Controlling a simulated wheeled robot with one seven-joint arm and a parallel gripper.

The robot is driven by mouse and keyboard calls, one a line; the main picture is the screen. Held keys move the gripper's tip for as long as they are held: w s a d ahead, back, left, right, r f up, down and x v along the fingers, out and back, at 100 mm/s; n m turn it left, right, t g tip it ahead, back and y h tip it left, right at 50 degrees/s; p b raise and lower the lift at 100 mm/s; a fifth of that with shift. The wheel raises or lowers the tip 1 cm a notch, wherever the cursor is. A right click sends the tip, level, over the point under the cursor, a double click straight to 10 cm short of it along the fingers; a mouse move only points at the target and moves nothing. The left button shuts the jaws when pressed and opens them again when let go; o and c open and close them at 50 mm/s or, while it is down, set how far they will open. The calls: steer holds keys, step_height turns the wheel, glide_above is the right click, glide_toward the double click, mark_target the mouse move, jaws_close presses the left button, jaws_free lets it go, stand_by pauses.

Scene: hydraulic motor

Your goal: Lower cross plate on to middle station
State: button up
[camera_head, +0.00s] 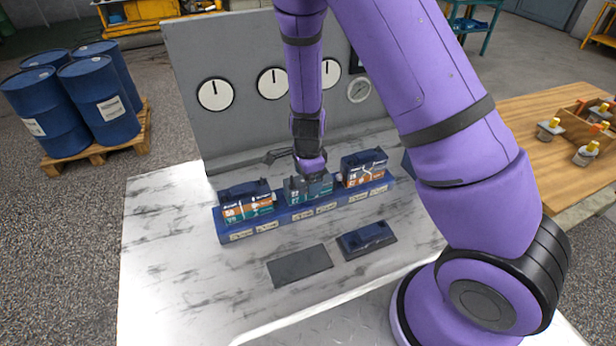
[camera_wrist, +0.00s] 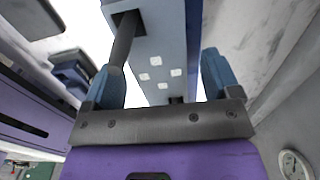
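A long blue rail (camera_head: 222,226) on the bench carries three labelled stations. The left station (camera_head: 248,207) and the right station (camera_head: 364,172) have dark pieces on top. My gripper (camera_head: 311,172) is directly over the middle station (camera_head: 310,190), and hides its top. In the wrist view, my gripper's two blue fingers (camera_wrist: 165,88) stand well apart, with a pale blue piece (camera_wrist: 155,45) bearing white square marks between and beyond them. I cannot tell whether this is the cross plate, or whether the fingers touch it. A dark rod (camera_wrist: 123,42) shows beside the left finger.
A flat dark pad (camera_head: 300,266) lies bare in front of the rail. A dark blue piece (camera_head: 367,240) sits on another pad to its right. A grey panel with dials (camera_head: 225,55) stands close behind the rail. The bench front left (camera_head: 180,290) is clear.

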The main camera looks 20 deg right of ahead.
steer(key=shift+r, duration=0.1)
step_height(320, 180, up, 11)
steer(key=shift+f, duration=0.2)
